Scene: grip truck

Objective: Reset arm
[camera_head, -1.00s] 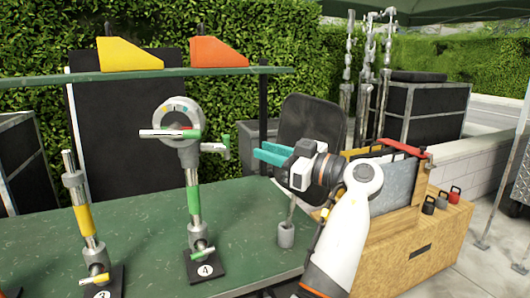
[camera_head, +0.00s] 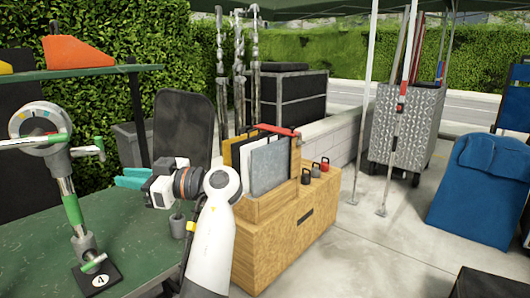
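The gripper is right of the stand with the round grey head and above the table top.
A metal cart (camera_head: 400,130) and blue-covered object (camera_head: 480,190) stand farther right.

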